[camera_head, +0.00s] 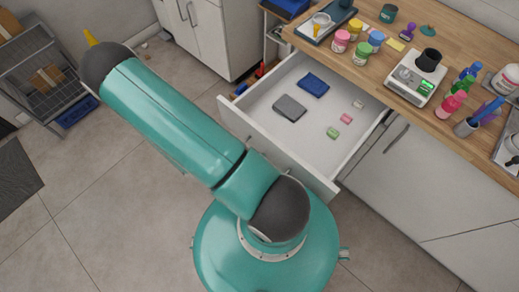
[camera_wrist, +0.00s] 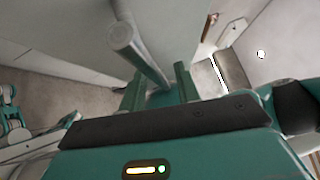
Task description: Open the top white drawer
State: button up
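The top white drawer (camera_head: 265,140) is pulled well out from under the wooden counter in the head view, its inside showing. Its front panel is partly hidden behind my teal arm. In the wrist view my gripper (camera_wrist: 160,88) has its two teal fingers apart. A grey rod (camera_wrist: 150,55), which looks like the drawer's handle, reaches down between the fingers, with gaps showing beside it. It does not look clamped. A pale panel (camera_wrist: 175,30) behind it looks like the drawer front. My gripper is hidden in the head view.
Blue and grey folded items and small pink and green blocks (camera_head: 333,133) lie in the drawer. The wooden counter (camera_head: 400,45) holds jars, a scale (camera_head: 416,78) and bottles. A wire rack (camera_head: 45,75) stands at the left. The tiled floor in front is clear.

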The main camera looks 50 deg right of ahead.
jog(key=v, duration=1.3)
jog(key=a+r+m+t+y, duration=0.2)
jog(key=r+m+t+y, duration=0.4)
jog(key=r, duration=1.1)
jog(key=w+a+r+m+t+y, duration=0.1)
jog(key=a+r+m+t+y, duration=0.2)
jog(key=r+m+t, duration=1.1)
notch_tip(320, 180, up, 3)
jog(key=m+y, duration=0.3)
jog(key=m, duration=0.1)
jog(key=shift+w+a+t, duration=0.2)
jog(key=shift+w+t, duration=0.1)
jog(key=shift+t, duration=0.1)
